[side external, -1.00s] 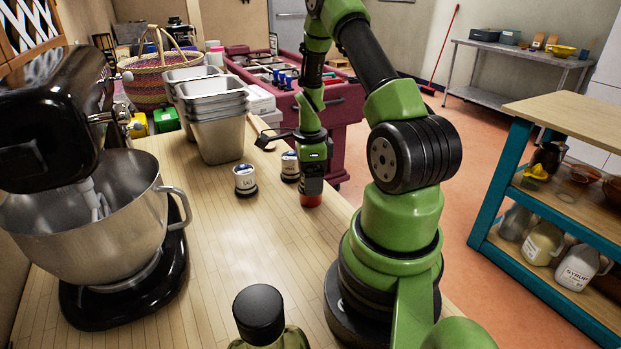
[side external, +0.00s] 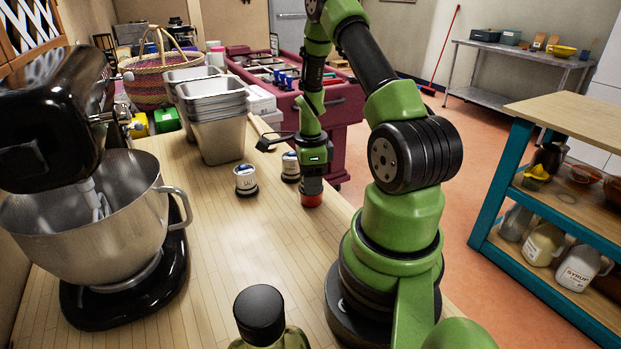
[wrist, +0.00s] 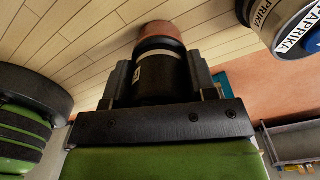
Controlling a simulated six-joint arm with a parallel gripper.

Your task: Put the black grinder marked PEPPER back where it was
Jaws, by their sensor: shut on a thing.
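My gripper (side external: 312,182) points down over the wooden counter. In the wrist view my gripper (wrist: 155,85) is shut around a dark cylinder with a pale label strip and a reddish end, the black grinder (wrist: 158,72). Its label cannot be read here. Its reddish end (side external: 312,199) shows below the jaws in the side view, at or very close to the counter top; I cannot tell whether it touches. The upper part is hidden by the jaws.
Two white-labelled containers stand to the left of my gripper, one nearer (side external: 245,180) and one farther (side external: 290,167). The wrist view shows a container marked PAPRIKA (wrist: 296,38). Steel pans (side external: 217,135) stand behind, and a mixer bowl (side external: 85,215) at left. The counter's middle is clear.

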